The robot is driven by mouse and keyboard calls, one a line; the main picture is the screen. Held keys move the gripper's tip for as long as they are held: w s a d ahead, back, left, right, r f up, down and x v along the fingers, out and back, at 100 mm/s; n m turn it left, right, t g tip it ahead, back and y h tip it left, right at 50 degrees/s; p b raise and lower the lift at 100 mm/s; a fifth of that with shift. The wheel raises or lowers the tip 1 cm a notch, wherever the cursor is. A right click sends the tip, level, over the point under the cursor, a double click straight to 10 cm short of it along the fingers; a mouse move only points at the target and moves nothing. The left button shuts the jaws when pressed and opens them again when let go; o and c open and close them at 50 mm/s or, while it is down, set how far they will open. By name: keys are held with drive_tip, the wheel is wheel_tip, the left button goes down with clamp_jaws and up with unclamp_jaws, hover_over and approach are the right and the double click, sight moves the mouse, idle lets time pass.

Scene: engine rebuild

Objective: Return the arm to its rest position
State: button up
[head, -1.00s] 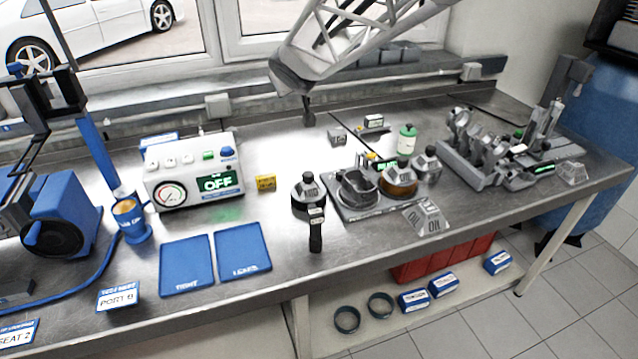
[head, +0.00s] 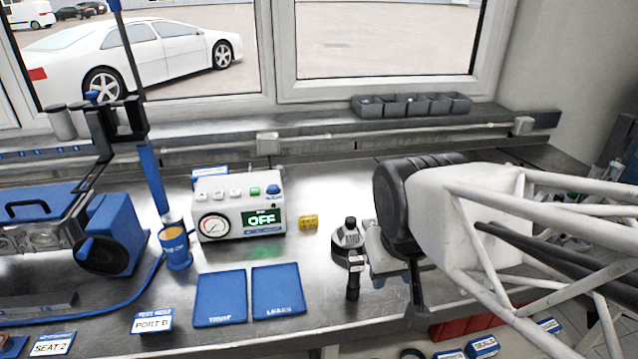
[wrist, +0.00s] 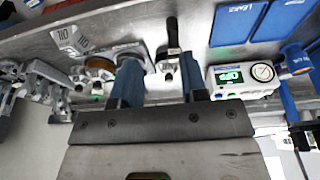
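My arm reaches in from the right in the head view, a pale lattice link with a dark rounded joint. My gripper shows in the wrist view (wrist: 160,82), with two blue-grey fingers spread apart and nothing held between them. In the head view its end is partly hidden by the arm, above the bench beside a dark-capped round container (head: 347,238) with a black-handled tool (head: 353,278) in front. That container and tool also show beyond the fingers in the wrist view.
A blue fixture (head: 110,225) stands left. The arm hides the bench's right part. Grey bins (head: 410,104) sit on the sill.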

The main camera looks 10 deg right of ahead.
drive_tip(key=shift+s+a+f, duration=0.15)
drive_tip(key=shift+s+f, duration=0.1)
drive_tip(key=shift+s, duration=0.4)
